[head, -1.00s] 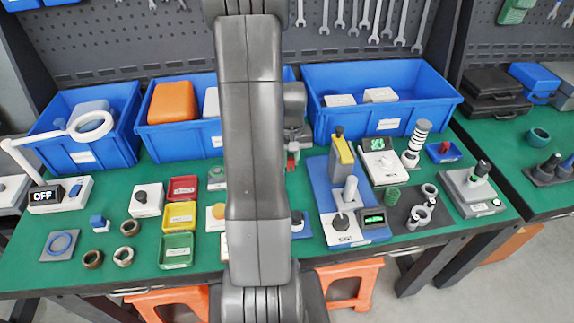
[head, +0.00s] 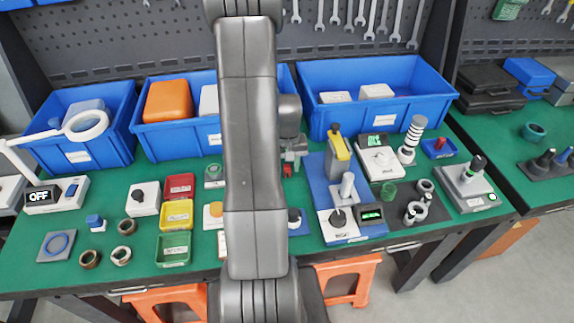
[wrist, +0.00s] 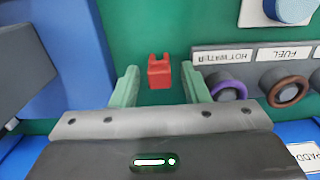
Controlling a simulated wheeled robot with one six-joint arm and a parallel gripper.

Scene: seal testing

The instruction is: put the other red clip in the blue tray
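A small red clip (wrist: 159,71) lies on the green bench top, between and just beyond the fingertips in the wrist view. My gripper (wrist: 160,84) is open, with a pale green finger on each side of the clip and visible gaps. In the head view, my gripper (head: 291,160) is low over the bench behind my arm, with red showing at its tip. The small blue tray (head: 428,154) stands at the back right of the bench, with a red piece (head: 440,144) in it.
A grey rack (wrist: 240,70) with labelled rings stands close right of the clip in the wrist view. A blue test stand (head: 318,170) is right of my gripper in the head view. Large blue bins (head: 385,110) line the back.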

